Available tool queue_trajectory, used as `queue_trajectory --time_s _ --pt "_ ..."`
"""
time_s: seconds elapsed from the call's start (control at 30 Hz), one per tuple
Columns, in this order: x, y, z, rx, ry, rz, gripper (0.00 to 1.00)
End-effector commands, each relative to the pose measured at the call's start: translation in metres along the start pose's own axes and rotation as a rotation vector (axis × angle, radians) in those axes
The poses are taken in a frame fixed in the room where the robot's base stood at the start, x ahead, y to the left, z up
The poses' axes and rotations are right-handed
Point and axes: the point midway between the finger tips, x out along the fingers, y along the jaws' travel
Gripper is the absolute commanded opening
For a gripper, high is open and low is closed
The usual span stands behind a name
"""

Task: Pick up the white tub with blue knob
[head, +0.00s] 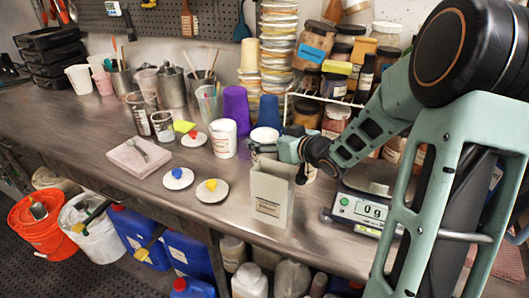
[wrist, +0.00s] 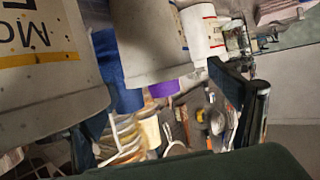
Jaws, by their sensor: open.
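A low white round piece (head: 178,178) with a blue knob (head: 177,173) lies on the steel bench in the head view, left of the middle. It looks flat, like a lid or shallow tub. My gripper (head: 270,148) is well to its right, behind the beige open box and close to a white tub (head: 264,135). The gripper is open; a dark finger (wrist: 247,105) shows in the wrist view. A pale tub (wrist: 148,40) fills the upper middle of that view. I cannot make out the blue-knobbed piece there.
A similar white piece with a yellow knob (head: 212,188) lies beside it. The beige box (head: 270,192) stands near the front edge. A white tub (head: 223,138), purple cup (head: 236,108) and scale (head: 362,210) are nearby.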

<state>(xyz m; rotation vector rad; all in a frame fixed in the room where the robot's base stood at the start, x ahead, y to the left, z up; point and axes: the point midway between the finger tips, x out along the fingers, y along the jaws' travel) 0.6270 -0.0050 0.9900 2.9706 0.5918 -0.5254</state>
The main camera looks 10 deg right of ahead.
Motion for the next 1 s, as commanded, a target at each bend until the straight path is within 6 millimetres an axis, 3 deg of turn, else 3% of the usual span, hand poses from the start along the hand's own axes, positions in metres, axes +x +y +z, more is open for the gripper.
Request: queue_trajectory --time_s 0.2,0.47,1.0 --pt "0.026 0.000 0.001 0.001 0.000 -0.001 0.83" --pt "0.028 0.000 0.000 0.000 0.000 0.001 0.83" --pt "0.027 0.000 0.000 0.000 0.000 0.001 0.23"
